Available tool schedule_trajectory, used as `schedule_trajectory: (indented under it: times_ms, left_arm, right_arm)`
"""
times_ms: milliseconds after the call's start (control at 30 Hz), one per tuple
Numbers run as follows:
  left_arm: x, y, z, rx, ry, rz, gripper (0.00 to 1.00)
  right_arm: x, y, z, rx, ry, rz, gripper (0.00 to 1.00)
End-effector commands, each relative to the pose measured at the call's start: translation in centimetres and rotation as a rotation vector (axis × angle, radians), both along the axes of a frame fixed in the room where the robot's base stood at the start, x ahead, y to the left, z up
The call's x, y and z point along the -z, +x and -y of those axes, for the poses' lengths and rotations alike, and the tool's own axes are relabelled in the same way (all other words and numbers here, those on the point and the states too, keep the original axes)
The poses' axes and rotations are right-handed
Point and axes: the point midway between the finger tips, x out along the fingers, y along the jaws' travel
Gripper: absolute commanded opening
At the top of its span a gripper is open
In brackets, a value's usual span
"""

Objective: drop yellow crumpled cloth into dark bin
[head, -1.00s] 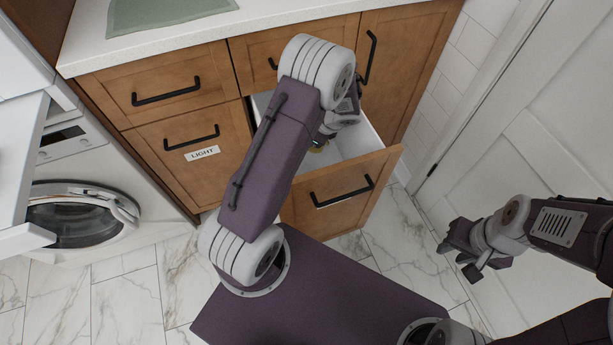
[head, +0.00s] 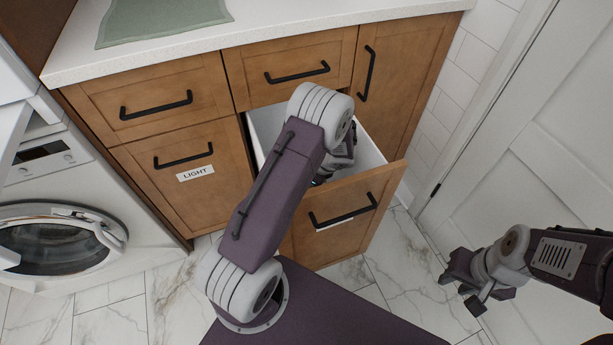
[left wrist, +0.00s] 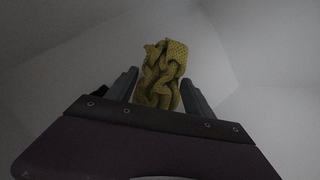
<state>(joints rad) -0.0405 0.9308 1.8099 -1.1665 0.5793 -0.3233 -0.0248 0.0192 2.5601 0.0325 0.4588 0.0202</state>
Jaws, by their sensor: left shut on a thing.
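The yellow crumpled cloth (left wrist: 165,62) is between the two fingers of my left gripper (left wrist: 159,86) in the left wrist view, and the gripper is shut on it. Pale inner walls surround it there. In the head view, my left gripper (head: 321,179) reaches down into an open wooden drawer (head: 352,212) with a white inside. The arm and drawer front hide the cloth there. A pale label is on the drawer front below the handle; I cannot read it. I see no separate dark bin. My right gripper (head: 457,284) is open and empty, off to the right.
A closed drawer labelled LIGHT (head: 187,167) is left of the open one. The countertop (head: 270,32) with a green cloth (head: 160,18) is above. A washing machine (head: 62,240) stands at left and a white door (head: 540,165) at right.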

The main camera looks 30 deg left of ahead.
Motion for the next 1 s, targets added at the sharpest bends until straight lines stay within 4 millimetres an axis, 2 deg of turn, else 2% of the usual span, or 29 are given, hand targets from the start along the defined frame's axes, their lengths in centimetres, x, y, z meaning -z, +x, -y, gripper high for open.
schedule_trajectory:
  times_ms: [367, 400, 467, 767, 867, 1000]
  left_arm:
    - [0.9, 0.0, 0.0, 0.0, 0.0, 0.0, 0.28]
    - [0.8, 0.0, 0.0, 0.0, 0.0, 0.0, 0.69]
    - [0.8, 0.0, 0.0, 0.0, 0.0, 0.0, 0.83]
    - [0.6, 0.0, 0.0, 0.0, 0.0, 0.0, 0.83]
    - [-0.9, 0.0, 0.0, -0.001, 0.0, 0.0, 0.83]
    - [-4.1, -0.4, 1.9, 0.004, -0.001, 0.003, 0.83]
  right_arm:
    - [0.8, 0.0, 0.0, 0.0, 0.0, 0.0, 0.32]
    - [0.7, 0.0, 0.0, 0.0, 0.0, 0.0, 0.32]
    - [0.7, 0.0, 0.0, 0.0, 0.0, 0.0, 0.32]
    - [0.5, 0.0, 0.0, 0.0, 0.0, 0.0, 0.32]
    - [-0.9, 0.0, 0.0, 0.0, 0.0, 0.0, 0.32]
    - [-2.8, 0.0, 0.0, 0.0, 0.0, 0.0, 0.32]
